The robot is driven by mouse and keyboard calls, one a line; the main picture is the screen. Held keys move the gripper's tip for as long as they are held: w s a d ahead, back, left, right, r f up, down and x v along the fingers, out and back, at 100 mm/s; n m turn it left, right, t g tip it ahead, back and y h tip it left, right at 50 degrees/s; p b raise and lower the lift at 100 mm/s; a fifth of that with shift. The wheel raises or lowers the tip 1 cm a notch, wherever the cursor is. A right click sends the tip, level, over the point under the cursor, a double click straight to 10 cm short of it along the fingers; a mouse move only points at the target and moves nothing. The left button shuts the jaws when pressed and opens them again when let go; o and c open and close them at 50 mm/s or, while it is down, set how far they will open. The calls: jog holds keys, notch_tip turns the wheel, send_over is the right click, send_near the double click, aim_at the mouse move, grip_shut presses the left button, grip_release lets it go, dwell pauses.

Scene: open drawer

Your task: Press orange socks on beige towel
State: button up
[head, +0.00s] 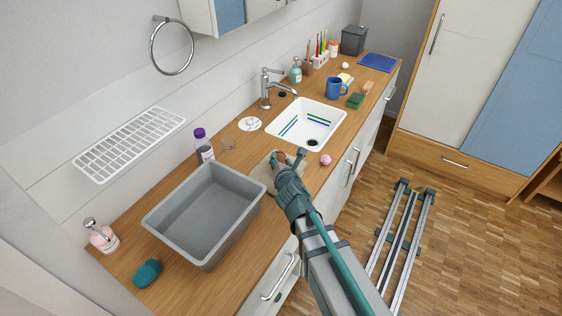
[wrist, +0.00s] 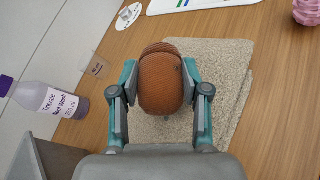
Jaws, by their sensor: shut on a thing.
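The orange socks (wrist: 161,84) are a rounded, rolled bundle with a ribbed top. They are between the two fingers of my gripper (wrist: 161,92), which is shut on them. In the wrist view they appear over the beige towel (wrist: 222,56), a folded cloth on the wooden counter. I cannot tell whether the socks touch the towel. In the head view, my gripper (head: 290,159) is over the towel (head: 262,172), in front of the sink, and hides much of the socks (head: 280,157).
A grey basin (head: 205,211) stands left of the towel. A purple-capped bottle (head: 204,144) and a clear cup (head: 229,143) are behind. The white sink (head: 322,112) lies beyond, with a pink ball-like thing (head: 325,159) near the counter's front edge.

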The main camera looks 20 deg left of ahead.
jog(key=shift+f+b, duration=0.5)
jog(key=shift+f, duration=0.1)
dwell(0.3)
jog(key=shift+s+d+f, duration=0.1)
jog(key=shift+f, duration=0.15)
dwell(2.0)
jog(key=shift+r, duration=0.2)
dwell(1.0)
jog(key=shift+r+p, duration=0.85)
jog(key=shift+p, duration=0.2)
jog(key=shift+r+p, duration=3.1)
